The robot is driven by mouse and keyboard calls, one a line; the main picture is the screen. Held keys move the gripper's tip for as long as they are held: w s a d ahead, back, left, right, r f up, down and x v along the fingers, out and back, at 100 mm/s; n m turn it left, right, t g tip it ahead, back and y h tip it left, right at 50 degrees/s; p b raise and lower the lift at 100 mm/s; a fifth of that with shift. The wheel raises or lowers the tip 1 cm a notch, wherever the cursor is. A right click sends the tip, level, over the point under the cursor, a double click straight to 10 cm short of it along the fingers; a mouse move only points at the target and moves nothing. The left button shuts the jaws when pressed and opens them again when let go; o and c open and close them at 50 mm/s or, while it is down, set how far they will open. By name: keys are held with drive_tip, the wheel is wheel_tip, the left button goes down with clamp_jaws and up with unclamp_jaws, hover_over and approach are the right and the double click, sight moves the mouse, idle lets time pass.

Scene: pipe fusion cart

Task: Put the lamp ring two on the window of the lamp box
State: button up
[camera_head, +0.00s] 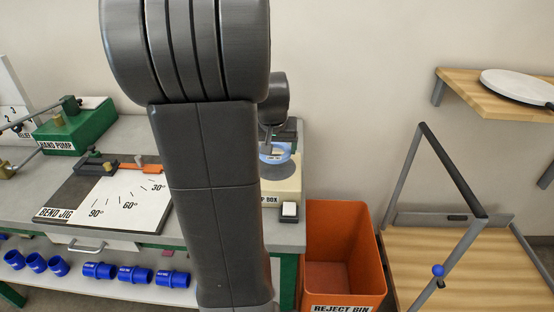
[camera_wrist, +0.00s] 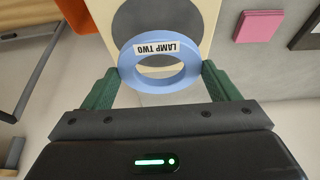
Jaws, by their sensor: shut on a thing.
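The blue lamp ring two (camera_wrist: 188,70), labelled "LAMP TWO", is between the green fingers of my gripper (camera_wrist: 160,85) in the wrist view. My gripper is shut on it. The ring shows upside down there and overlaps the dark round window (camera_wrist: 205,18) of the cream lamp box (camera_wrist: 119,14). In the head view the ring (camera_head: 284,148) is over the lamp box (camera_head: 288,188), near its window (camera_head: 274,172). My arm hides the left part of the box. I cannot tell whether the ring touches the window.
A white switch (camera_head: 289,210) is at the front of the lamp box. An orange reject bin (camera_head: 341,245) stands right of the bench. The bend jig (camera_head: 135,203) and green hand pump (camera_head: 85,128) are at the left. Several blue couplings (camera_head: 133,274) lie on the shelf below.

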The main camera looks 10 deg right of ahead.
sight(275, 169)
drive_tip(key=shift+f, duration=2.15)
drive_tip(key=shift+f, duration=0.1)
drive_tip(key=shift+f, duration=0.15)
drive_tip(key=o, duration=0.9)
drive_tip(key=shift+s+r, duration=0.1)
drive_tip(key=shift+r, duration=0.55)
drive_tip(key=v, duration=1.1)
drive_tip(key=shift+s, duration=0.2)
